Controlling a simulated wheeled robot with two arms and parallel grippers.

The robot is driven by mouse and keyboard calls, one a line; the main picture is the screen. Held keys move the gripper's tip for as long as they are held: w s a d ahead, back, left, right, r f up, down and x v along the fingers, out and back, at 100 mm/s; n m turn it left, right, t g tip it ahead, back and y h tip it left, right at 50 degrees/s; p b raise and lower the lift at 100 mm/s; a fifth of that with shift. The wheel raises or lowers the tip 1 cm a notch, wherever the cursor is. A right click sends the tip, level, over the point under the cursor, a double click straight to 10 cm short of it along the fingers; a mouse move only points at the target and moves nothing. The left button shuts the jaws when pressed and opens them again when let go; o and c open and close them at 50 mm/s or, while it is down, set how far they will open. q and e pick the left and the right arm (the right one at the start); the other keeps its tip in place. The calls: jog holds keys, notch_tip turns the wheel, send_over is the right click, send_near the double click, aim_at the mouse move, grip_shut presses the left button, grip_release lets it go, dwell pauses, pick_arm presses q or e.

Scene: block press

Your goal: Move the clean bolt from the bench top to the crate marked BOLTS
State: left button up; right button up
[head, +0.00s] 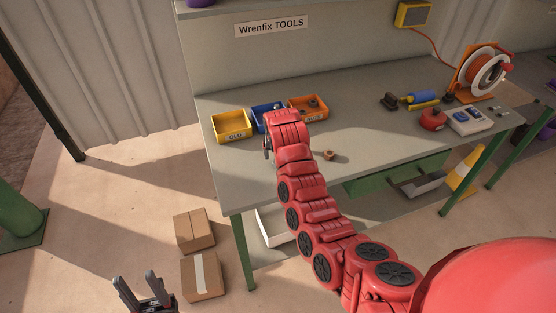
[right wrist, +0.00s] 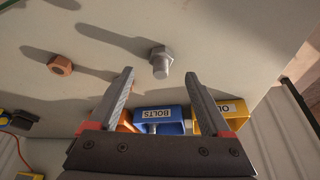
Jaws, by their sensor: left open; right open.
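The clean bolt (right wrist: 161,62) is grey with a hexagonal head and stands out on the bench top in the right wrist view. My right gripper (right wrist: 160,76) is open, its fingertips on either side of the bolt's shank end, without visible contact. My right arm hides the bolt in the head view. The blue crate marked BOLTS (right wrist: 172,112) lies beyond the fingers; in the head view the crate (head: 265,112) is partly covered by my arm. My left gripper (head: 134,277) is open and empty at the lower left, away from the bench.
A yellow crate marked OLD (head: 230,125) and an orange crate (head: 308,106) flank the blue one. A rusty hexagonal piece (head: 328,155) lies right of my arm. Tools and a cable reel (head: 482,73) occupy the right of the bench (head: 365,110). Cardboard boxes (head: 203,275) stand on the floor.

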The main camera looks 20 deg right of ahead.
jog(key=shift+w+d+f+p, duration=0.2)
jog(key=shift+w+f+p, duration=0.3)
jog(key=shift+f+p, duration=0.2)
jog(key=shift+w+f+p, duration=0.35)
jog(key=shift+f, duration=0.25)
jog(key=shift+w+f, duration=0.25)
jog(key=shift+f, duration=0.05)
jog(key=shift+x, duration=0.85)
jog(key=shift+s, duration=0.1)
jog(key=shift+c, duration=0.3)
grip_shut()
